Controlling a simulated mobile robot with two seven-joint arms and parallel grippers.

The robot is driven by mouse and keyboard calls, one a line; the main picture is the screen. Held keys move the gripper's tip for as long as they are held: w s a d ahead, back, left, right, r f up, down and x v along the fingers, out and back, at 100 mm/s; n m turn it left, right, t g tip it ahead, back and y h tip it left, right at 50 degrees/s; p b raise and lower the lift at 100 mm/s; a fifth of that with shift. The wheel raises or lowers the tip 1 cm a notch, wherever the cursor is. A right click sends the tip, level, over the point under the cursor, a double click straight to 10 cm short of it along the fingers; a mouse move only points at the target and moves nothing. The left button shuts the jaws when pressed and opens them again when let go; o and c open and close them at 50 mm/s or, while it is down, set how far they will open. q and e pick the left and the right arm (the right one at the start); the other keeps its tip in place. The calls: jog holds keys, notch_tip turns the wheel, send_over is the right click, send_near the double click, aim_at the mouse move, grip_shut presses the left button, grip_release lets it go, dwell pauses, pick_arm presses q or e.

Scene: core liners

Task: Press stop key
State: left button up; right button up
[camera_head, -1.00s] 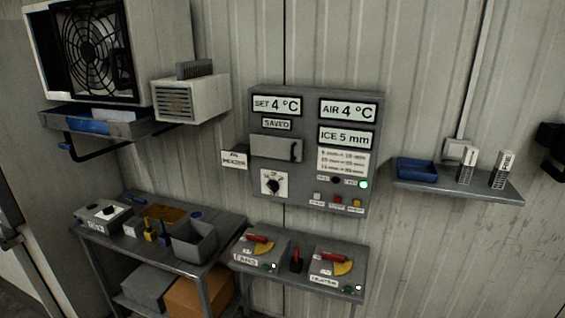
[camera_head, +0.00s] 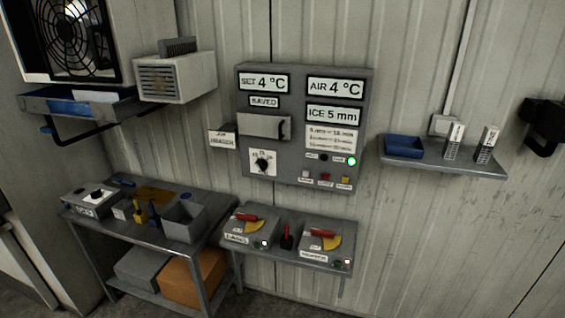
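A grey control panel (camera_head: 284,155) is mounted on the corrugated wall in the middle of the head view. Its displays read SET 4 °C, SAVED, AIR 4 °C and ICE 5 mm. Along its lower right are a white key (camera_head: 306,174), a red key (camera_head: 325,177) and a yellow key (camera_head: 345,180). Their small labels are too blurred to read surely, so I cannot tell which is the stop key. A green lamp (camera_head: 351,161) is lit above them, beside a dark one (camera_head: 324,157). Neither of my grippers shows.
Below the panel, a narrow shelf (camera_head: 285,255) carries two red-handled lever boxes. A grey table (camera_head: 150,237) with bins stands at left. A fan unit (camera_head: 95,40) hangs upper left. A wall shelf (camera_head: 445,163) and a black fixture (camera_head: 546,122) are at right.

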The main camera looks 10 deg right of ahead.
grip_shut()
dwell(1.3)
